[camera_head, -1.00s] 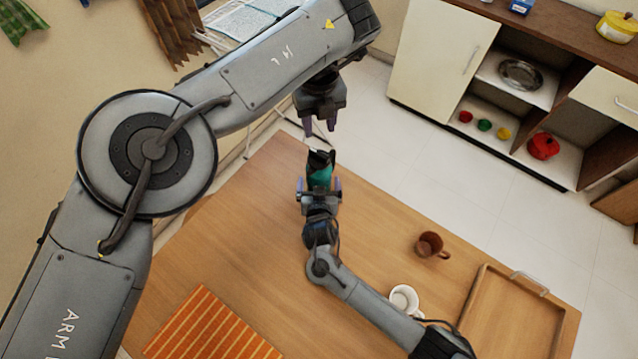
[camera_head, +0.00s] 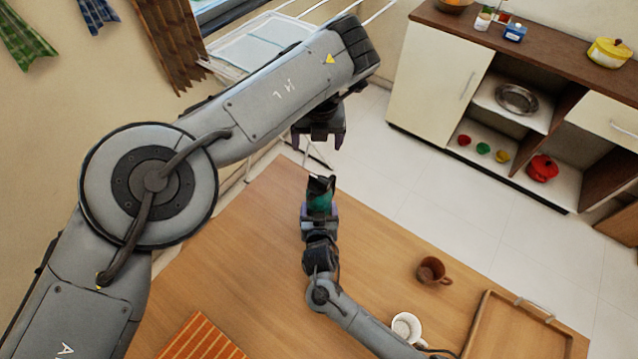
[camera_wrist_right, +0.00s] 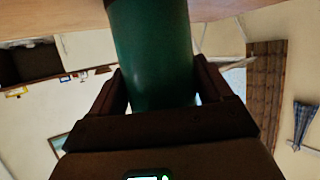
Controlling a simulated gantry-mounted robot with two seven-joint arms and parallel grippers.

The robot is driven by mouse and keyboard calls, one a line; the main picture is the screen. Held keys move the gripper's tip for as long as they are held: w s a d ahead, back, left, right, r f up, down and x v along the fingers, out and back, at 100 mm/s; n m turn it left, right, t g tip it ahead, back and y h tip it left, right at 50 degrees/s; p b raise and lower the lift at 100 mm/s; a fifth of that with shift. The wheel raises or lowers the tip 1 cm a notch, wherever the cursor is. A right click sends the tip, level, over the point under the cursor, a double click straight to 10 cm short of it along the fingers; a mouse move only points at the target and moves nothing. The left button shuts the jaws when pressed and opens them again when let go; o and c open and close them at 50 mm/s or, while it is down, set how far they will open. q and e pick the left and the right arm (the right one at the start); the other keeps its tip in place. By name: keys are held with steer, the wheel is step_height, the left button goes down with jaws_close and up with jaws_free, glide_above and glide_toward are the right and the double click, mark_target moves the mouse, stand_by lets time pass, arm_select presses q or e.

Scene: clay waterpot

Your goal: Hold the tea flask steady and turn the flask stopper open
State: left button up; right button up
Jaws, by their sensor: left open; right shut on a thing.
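The tea flask (camera_head: 320,204) is teal with a dark stopper (camera_head: 320,186) at its top end. My right gripper (camera_head: 319,211) is shut on the flask's body. In the right wrist view the green flask body (camera_wrist_right: 152,55) sits between the two fingers, and the stopper does not show. My left gripper (camera_head: 319,142) is open and empty, its fingers spread and pointing towards the stopper. A gap shows between its fingertips and the stopper. The exact distance in depth is hard to tell.
The wooden table (camera_head: 245,240) is below, with a brown mug (camera_head: 431,270), a white cup (camera_head: 407,326), a wooden tray (camera_head: 510,335) and an orange striped mat (camera_head: 200,340). A cabinet (camera_head: 440,75) stands at the back right. The table's left part is clear.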

arm_select(q)
steer(key=d+f+m+t+h, duration=0.65)
steer(key=d+m, duration=0.45)
steer(key=m, duration=0.3)
steer(key=s+a+r+n+t+h, duration=0.35)
steer(key=s+a+n, duration=0.25)
steer(key=s+a, duration=0.6)
steer(key=n+y, duration=0.1)
steer(key=y, duration=0.1)
glide_toward(318, 179)
steer(key=x, duration=1)
steer(key=shift+d, duration=0.1)
steer(key=c, duration=1)
